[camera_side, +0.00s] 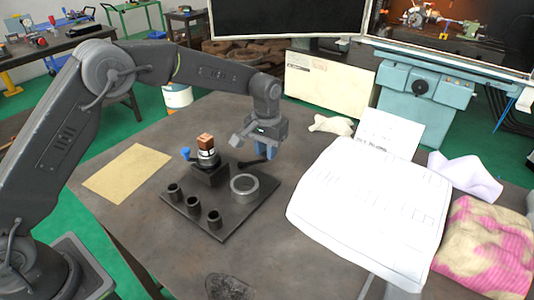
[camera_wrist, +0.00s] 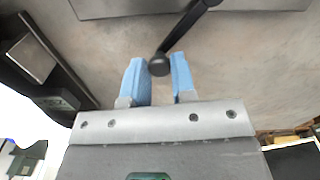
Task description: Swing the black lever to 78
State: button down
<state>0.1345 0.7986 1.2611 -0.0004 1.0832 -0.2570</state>
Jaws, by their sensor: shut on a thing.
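The black lever (camera_side: 251,163) sticks out to the right of the chuck (camera_side: 207,158) in the side view. In the wrist view the lever (camera_wrist: 184,28) runs from the top edge down to a round black knob (camera_wrist: 159,66). My gripper (camera_wrist: 159,80) has its blue fingers on either side of that knob and is shut on it. In the side view my gripper (camera_side: 256,149) is low over the plate, right of the chuck. The chuck has a pale ring and holds a copper-coloured block (camera_side: 205,141). I cannot read any scale numbers.
A blue knob (camera_side: 185,153) is at the chuck's left. Several dark cups (camera_side: 193,204) and a grey ring (camera_side: 244,187) are on the dark base plate (camera_side: 225,222). A tan sheet (camera_side: 127,172) lies left; white papers (camera_side: 370,210) lie right. The front table is mostly clear.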

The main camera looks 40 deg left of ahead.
jog(key=shift+w+a+n, duration=0.35)
jog(key=shift+a+n, duration=0.35)
jog(key=shift+n, duration=0.55)
jog(key=shift+w+a+n, duration=0.35)
jog(key=shift+a+n, duration=0.35)
jog(key=shift+n, duration=0.55)
jog(key=shift+r, duration=0.1)
jog(key=c, duration=1.2)
grip_release()
jog(key=shift+r, duration=6.9)
